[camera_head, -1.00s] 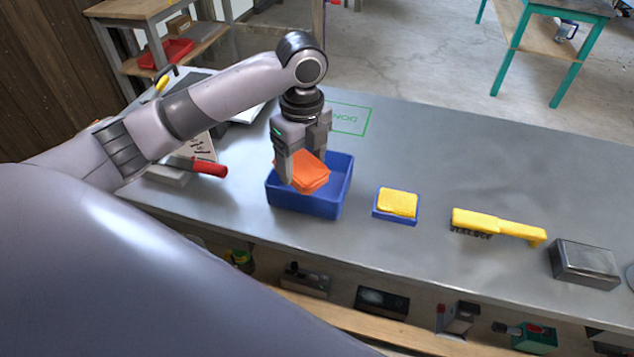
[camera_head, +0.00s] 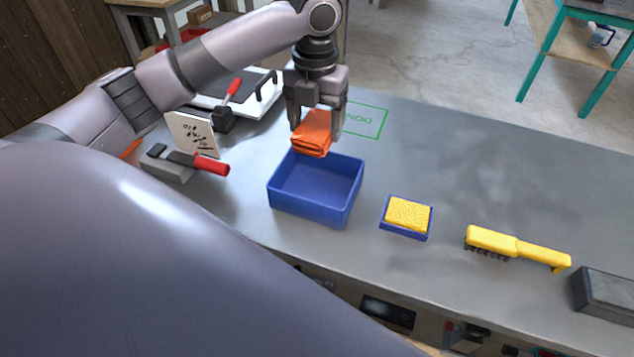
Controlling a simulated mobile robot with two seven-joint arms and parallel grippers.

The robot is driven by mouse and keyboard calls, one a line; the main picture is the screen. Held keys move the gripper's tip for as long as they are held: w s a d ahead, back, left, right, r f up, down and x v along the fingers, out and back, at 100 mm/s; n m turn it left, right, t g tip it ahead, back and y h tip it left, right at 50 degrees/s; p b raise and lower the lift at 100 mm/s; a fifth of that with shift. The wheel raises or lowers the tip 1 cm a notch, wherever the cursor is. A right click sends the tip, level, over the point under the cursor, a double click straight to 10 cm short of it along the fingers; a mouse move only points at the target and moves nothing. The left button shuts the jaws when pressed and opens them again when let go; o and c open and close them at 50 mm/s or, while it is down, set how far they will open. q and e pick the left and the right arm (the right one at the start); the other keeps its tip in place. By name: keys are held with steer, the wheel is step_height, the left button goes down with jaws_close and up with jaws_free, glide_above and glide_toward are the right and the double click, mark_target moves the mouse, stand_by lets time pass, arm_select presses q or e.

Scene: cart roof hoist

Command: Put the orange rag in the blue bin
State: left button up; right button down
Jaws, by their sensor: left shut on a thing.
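The orange rag (camera_head: 311,135) is a folded square pad between the fingers of my left gripper (camera_head: 314,125). The gripper points down and is shut on the rag. The rag appears above the back rim of the blue bin (camera_head: 312,211), which stands on the grey metal bench. The bin is open at the top and its visible inside is empty. I cannot tell exactly how high the rag hangs or whether it is over the opening. My right gripper is not in view.
Right of the bin lie a yellow sponge on a blue tray (camera_head: 408,216), a yellow brush (camera_head: 515,247) and a dark metal box (camera_head: 606,293). Left are a red-handled tool (camera_head: 204,164) and a small white card (camera_head: 192,134). The bench (camera_head: 440,160) behind the sponge is clear.

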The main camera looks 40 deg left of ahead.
mark_target(316, 126)
arm_select(q)
step_height(316, 126, down, 15)
steer(key=shift+f+b, duration=0.2)
steer(key=shift+b, duration=0.1)
steer(key=shift+f, duration=0.1)
steer(key=o, duration=1)
step_height(316, 126, up, 12)
steer(key=shift+r, duration=0.15)
stand_by(0.4)
